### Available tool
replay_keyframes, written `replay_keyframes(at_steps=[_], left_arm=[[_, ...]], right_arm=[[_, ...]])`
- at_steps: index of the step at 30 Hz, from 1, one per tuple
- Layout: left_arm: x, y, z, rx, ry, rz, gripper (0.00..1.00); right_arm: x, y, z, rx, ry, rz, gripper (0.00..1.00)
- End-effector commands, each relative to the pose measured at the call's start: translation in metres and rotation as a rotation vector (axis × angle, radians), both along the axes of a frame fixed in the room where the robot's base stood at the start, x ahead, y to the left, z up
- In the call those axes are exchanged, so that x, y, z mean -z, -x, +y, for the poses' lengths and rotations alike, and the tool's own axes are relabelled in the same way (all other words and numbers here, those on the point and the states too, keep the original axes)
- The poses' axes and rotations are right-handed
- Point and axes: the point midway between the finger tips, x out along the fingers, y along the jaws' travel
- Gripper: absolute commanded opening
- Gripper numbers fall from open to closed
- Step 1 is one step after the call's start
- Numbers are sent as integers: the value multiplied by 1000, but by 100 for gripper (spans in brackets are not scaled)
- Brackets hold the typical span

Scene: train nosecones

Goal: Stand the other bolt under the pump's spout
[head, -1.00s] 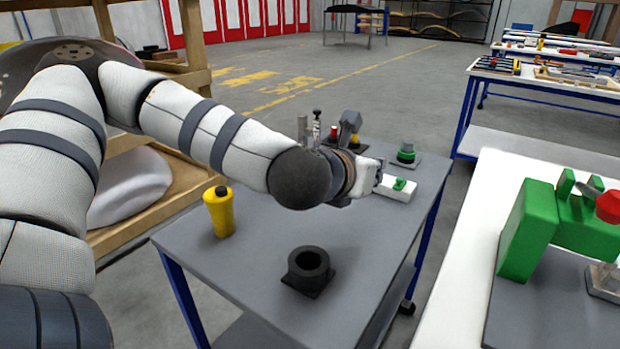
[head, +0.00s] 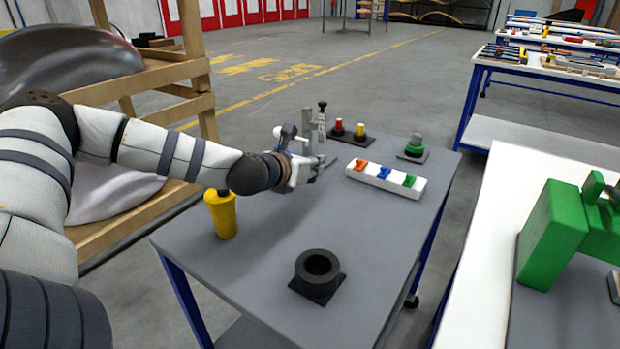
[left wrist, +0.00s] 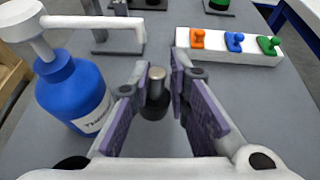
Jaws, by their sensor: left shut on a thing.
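My left gripper (head: 318,168) is over the middle of the grey table. In the left wrist view its purple-padded fingers (left wrist: 160,85) are closed around a bolt (left wrist: 156,88) with a grey shank and a dark, wide lower end. The bolt looks upright; I cannot tell whether it touches the table. The pump is a blue bottle (left wrist: 75,95) with a white head and a white spout (left wrist: 95,22) reaching right. The spout's tip is close to the bolt, a little left of and beyond it. In the head view the gripper hides most of the pump. My right gripper is out of view.
A white block (head: 386,180) with orange, blue and green pieces lies right of the gripper. A grey metal stand (head: 322,130) is behind the pump. A yellow bottle (head: 221,215) and a black ring (head: 318,268) stand nearer.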

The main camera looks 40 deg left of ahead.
Motion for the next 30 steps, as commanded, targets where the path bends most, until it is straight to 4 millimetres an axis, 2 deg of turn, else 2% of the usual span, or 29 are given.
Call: replay_keyframes(at_steps=[3,5,7,15,19,20,22,23,30], left_arm=[[20,-3,12,-1,-2,10,0],[39,-3,11,0,0,19,0],[49,-2,11,1,0,17,0],[46,-3,10,1,1,4,0],[50,-3,10,1,1,6,0],[50,-3,10,1,1,6,18],[48,-3,10,1,1,4,34],[48,-3,10,1,1,3,37],[47,-3,10,1,1,2,37]], right_arm=[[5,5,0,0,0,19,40],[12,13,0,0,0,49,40],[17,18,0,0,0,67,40],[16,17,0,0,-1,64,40],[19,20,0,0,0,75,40],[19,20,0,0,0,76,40],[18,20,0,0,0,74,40],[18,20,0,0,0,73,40],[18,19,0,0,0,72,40]])
